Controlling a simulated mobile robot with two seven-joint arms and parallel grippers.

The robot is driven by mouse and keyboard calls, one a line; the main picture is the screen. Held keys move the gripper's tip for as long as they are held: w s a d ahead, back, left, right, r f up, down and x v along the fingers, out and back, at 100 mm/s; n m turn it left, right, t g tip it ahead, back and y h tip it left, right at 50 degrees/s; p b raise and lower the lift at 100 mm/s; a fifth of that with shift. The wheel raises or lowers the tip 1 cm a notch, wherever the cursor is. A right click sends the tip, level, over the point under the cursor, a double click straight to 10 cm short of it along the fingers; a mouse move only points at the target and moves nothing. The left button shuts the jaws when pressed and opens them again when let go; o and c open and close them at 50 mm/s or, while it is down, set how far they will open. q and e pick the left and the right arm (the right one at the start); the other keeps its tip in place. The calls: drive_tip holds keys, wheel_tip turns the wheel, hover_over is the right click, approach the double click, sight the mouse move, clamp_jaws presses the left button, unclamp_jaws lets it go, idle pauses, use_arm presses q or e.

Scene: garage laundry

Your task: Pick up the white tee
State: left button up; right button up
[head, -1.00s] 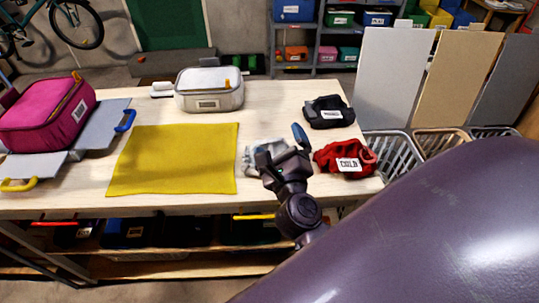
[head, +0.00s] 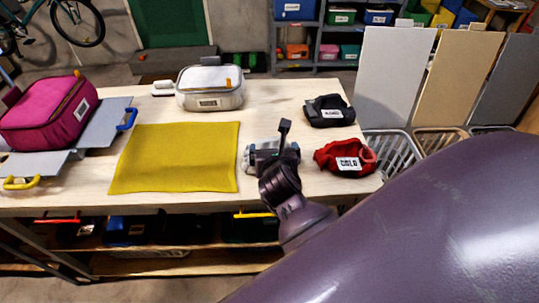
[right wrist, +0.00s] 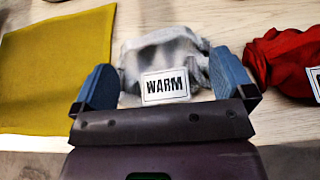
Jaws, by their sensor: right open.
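The white tee (right wrist: 163,55) lies crumpled on the table in the right wrist view, with a label reading WARM on its near side. In the head view only a bit of the tee (head: 246,160) shows, since my right gripper covers most of it. My right gripper (right wrist: 168,85) is open, with one blue finger on each side of the tee's near part. I cannot tell whether the fingers touch the cloth. The right gripper (head: 271,150) also shows in the head view, over the tee. My left gripper is not in view.
A red garment (head: 345,157) labelled COLD lies close to the right of the tee, and a black garment (head: 329,111) lies behind it. A yellow mat (head: 175,157) is to the left. A pale case (head: 210,90) and a magenta case (head: 50,112) stand farther off.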

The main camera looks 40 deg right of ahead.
sight(271, 140)
drive_tip(key=shift+r+x, duration=0.15)
drive_tip(key=shift+x, duration=1.2)
drive_tip(key=shift+r+x, duration=0.15)
drive_tip(key=shift+x, duration=1.2)
drive_tip(key=shift+w+a, duration=0.15)
drive_tip(key=shift+w, duration=0.05)
drive_tip(key=c, duration=1.3)
